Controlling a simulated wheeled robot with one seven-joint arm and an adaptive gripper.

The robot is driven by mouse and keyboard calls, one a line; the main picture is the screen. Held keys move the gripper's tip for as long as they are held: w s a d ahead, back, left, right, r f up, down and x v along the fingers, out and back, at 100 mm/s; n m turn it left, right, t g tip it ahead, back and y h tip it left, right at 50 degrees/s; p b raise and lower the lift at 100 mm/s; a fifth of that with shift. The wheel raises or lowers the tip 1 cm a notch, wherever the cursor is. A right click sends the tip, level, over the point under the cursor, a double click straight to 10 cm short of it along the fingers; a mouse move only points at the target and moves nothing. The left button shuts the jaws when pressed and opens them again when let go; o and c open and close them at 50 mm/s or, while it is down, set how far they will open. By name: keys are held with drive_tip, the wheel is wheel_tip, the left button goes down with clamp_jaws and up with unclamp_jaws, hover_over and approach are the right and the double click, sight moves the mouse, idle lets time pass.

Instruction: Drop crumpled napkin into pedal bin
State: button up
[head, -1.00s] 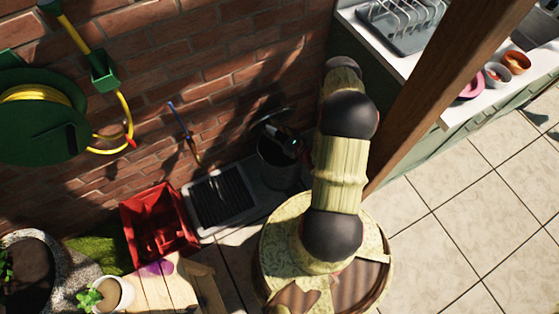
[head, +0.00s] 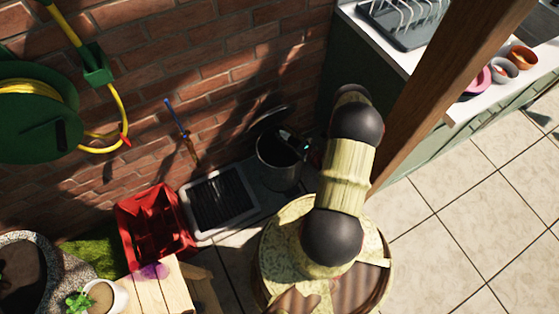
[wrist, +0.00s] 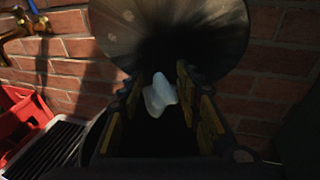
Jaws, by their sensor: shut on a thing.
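The white crumpled napkin (wrist: 158,98) is held between the two fingers of my gripper (wrist: 160,82) in the wrist view. The dark pedal bin (head: 279,172) stands against the brick wall in the head view. Its round lid (wrist: 170,28) is raised and fills the top of the wrist view behind the napkin. My gripper (head: 298,142) shows only partly in the head view, at the right side of the bin's opening. The napkin is hidden there. The dark area under the napkin in the wrist view looks like the bin's inside, but its depth is unclear.
A grey tray (head: 190,199) and a red crate (head: 125,222) stand left of the bin. A wooden post (head: 425,110) and a counter (head: 455,108) are on the right. A hose reel (head: 35,140) hangs on the wall. Tiled floor is free at the right.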

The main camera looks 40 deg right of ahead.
drive_tip(key=shift+f+b, duration=0.85)
drive_tip(key=shift+f, duration=0.75)
drive_tip(key=o, duration=0.7)
drive_tip(key=shift+o, duration=0.3)
drive_tip(key=shift+r, duration=0.1)
drive_tip(key=shift+r, duration=4.95)
